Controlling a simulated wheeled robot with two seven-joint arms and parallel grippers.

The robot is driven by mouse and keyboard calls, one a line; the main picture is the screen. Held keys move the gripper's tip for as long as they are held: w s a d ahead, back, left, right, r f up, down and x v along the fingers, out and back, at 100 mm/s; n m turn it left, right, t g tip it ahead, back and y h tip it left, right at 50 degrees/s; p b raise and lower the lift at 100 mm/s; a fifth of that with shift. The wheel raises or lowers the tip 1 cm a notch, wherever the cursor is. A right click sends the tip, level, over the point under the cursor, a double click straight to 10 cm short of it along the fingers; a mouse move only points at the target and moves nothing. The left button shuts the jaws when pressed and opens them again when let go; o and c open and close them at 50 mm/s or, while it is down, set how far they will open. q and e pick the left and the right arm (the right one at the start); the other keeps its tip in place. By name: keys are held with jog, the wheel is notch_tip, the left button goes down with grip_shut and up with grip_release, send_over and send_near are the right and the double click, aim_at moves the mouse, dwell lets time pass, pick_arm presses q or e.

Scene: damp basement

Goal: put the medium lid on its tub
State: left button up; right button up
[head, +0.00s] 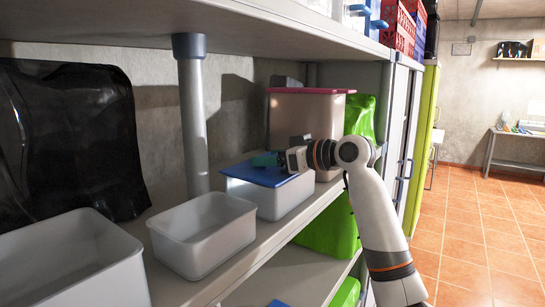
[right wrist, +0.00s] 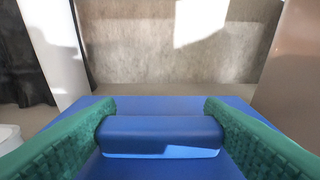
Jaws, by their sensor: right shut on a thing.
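The blue lid (head: 250,175) lies flat over a white tub (head: 283,200) on the shelf. It looks level and at the rim, but I cannot tell whether it is fully seated. My right gripper (head: 265,160) reaches in from the right and is shut on the lid's raised handle. In the right wrist view the green fingers (right wrist: 160,135) press both ends of the blue handle (right wrist: 160,150), with the lid (right wrist: 160,102) spreading behind. My left gripper is out of view.
An open white tub (head: 205,232) stands just in front, and a larger open one (head: 75,262) is at the near left. A tall tub with a magenta lid (head: 310,91) stands behind. A shelf post (head: 193,115) and the upper shelf (head: 250,22) limit the space.

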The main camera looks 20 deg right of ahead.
jog(key=shift+f, duration=0.2)
dwell(0.7)
jog(key=o, duration=1.1)
